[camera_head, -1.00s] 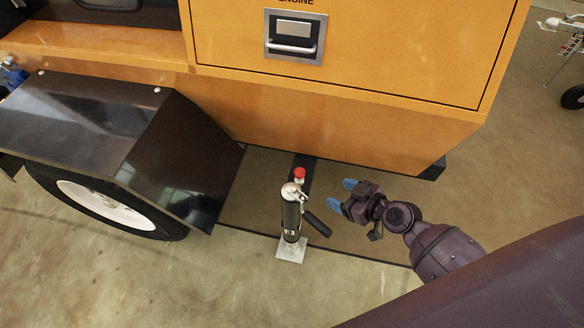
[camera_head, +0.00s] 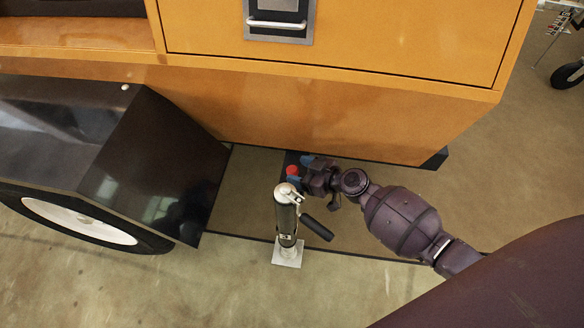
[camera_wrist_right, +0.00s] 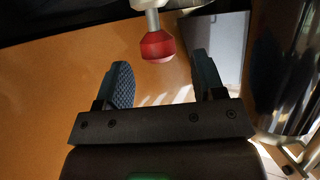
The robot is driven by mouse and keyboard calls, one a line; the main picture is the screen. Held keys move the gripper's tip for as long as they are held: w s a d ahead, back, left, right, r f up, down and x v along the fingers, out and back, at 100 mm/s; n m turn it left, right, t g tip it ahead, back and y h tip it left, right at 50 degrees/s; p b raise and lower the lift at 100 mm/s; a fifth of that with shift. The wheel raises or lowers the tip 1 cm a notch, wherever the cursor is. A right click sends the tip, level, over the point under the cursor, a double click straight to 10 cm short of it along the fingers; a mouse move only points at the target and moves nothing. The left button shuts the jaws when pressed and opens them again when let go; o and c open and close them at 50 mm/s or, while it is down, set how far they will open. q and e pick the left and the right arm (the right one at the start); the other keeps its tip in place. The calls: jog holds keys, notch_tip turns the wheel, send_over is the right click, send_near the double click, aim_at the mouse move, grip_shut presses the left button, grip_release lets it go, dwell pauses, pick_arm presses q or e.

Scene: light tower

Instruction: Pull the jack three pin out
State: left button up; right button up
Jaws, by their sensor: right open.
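The jack (camera_head: 287,222) stands upright on a square foot plate, with a black crank handle (camera_head: 317,228) at its right side. The jack pin's red knob (camera_head: 292,170) sits just behind the jack's top. My right gripper (camera_head: 304,170) is open, with its blue fingertips beside the knob. In the right wrist view, the red knob (camera_wrist_right: 157,45) on its silver shaft shows ahead of and between the open fingers (camera_wrist_right: 160,82), with no visible contact. The silver jack tube (camera_wrist_right: 290,75) is at the right of that view. My left gripper is not in view.
The orange engine cabinet (camera_head: 330,110) overhangs close behind the gripper. A black fender (camera_head: 150,165) over a wheel (camera_head: 80,218) is at the left. The floor in front of the jack is clear.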

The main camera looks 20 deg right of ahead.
aim_at(294, 170)
jog(key=shift+x, duration=1.55)
grip_shut()
notch_tip(294, 170, up, 2)
jog(key=shift+w+r+p, duration=0.1)
jog(key=shift+r+p, duration=0.1)
jog(key=shift+p, duration=0.15)
jog(key=shift+r, duration=0.3)
jog(key=shift+f, duration=0.1)
jog(key=shift+c, duration=1)
grip_release()
jog(key=shift+o, duration=1)
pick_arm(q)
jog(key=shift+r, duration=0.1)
